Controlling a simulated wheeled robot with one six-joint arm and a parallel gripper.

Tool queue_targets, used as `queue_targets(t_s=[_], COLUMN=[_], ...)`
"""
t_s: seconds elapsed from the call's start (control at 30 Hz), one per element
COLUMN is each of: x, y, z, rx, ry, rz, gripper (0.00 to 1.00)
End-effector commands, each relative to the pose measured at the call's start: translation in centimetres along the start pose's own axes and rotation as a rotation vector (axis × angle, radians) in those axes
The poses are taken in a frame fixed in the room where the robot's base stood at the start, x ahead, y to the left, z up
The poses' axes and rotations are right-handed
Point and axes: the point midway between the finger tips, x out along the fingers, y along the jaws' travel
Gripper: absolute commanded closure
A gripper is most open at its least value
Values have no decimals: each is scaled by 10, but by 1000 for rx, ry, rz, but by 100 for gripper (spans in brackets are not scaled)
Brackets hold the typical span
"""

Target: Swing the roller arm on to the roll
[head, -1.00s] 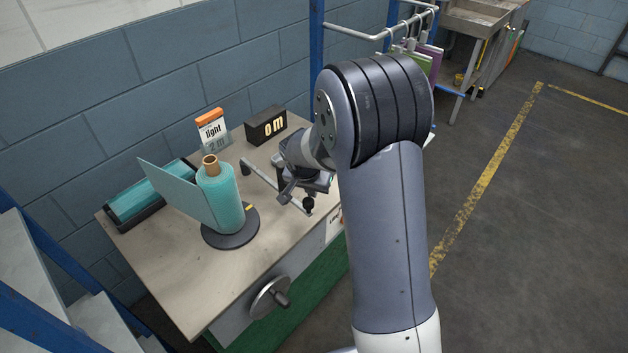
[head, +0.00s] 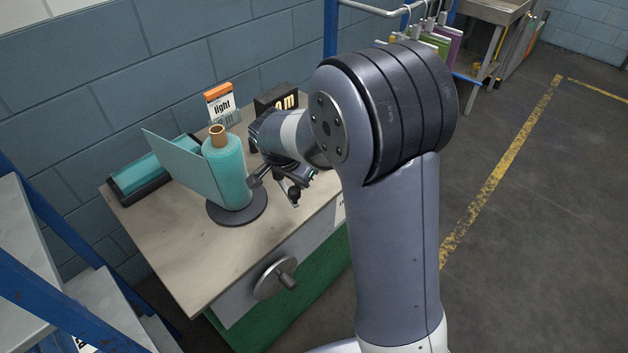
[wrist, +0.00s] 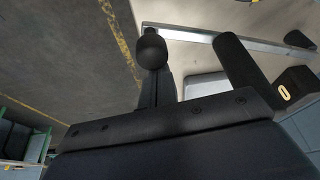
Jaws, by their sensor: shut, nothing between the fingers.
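The turquoise roll (head: 224,170) stands upright on a dark round base on the table, with a flat turquoise sheet (head: 180,163) running off it to the left. The roller arm is a pale metal bar with a black ball knob (head: 293,194) at its near end, right of the roll and apart from it; my wrist hides most of the bar. The wrist view shows the bar (wrist: 195,37), its knob at the left and a dark piece at its right end. My gripper (head: 257,182) is shut and empty, low between the roll and the knob; contact with the bar is unclear.
A white-and-orange "light" card (head: 219,107) and a black display box (head: 276,101) stand at the back. A turquoise bolster in a dark tray (head: 140,200) lies at the left. A handwheel (head: 275,278) sticks out in front. The table's front left is clear.

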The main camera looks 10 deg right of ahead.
Motion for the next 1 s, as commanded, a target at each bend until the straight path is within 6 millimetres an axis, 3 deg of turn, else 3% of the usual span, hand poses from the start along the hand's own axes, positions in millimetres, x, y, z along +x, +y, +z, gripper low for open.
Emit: queue_targets(t_s=[0.2, 0.4, 0.7, 1.0], x=[-11, -21, -28, -29], y=[-22, -39, -53, -56], z=[39, 62, 78, 80], rx=[136, 209, 209, 208], ry=[0, 0, -3, -6], rz=[48, 75, 73, 66], gripper=[100, 100, 100, 100])
